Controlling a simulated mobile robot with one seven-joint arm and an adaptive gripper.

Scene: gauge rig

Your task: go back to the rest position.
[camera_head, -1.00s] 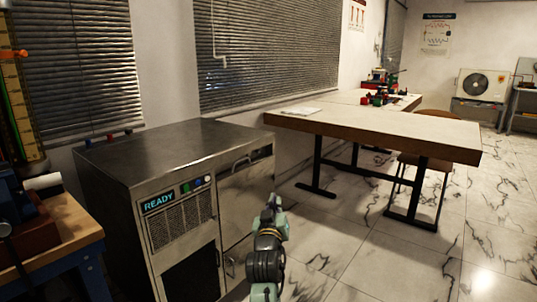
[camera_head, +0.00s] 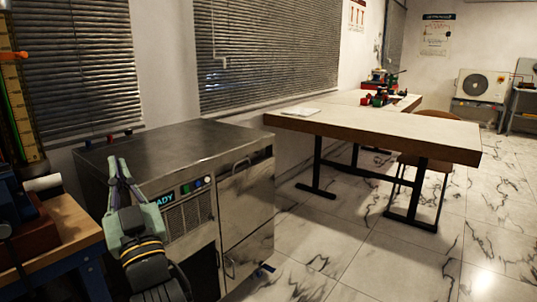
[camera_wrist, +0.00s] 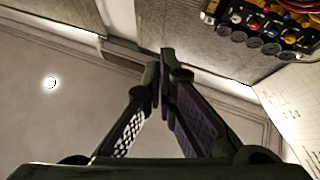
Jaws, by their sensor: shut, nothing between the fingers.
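My gripper (camera_head: 118,163) shows in the head view at the lower left, in front of the steel cabinet. Its fingers point up and overlap the cabinet's front top edge in the picture. In the wrist view my gripper (camera_wrist: 162,70) has its fingertips together with nothing between them. The steel cabinet (camera_head: 205,145) has a small screen, partly hidden by my gripper, and coloured buttons. I cannot tell how far the gripper is from the cabinet.
A workbench (camera_head: 75,222) stands at the left edge. A large table (camera_head: 385,130) with red and green items at its far end stands right of the cabinet. The marble floor (camera_head: 400,265) in the right foreground is clear. Knobs and wires (camera_wrist: 265,22) show in the wrist view.

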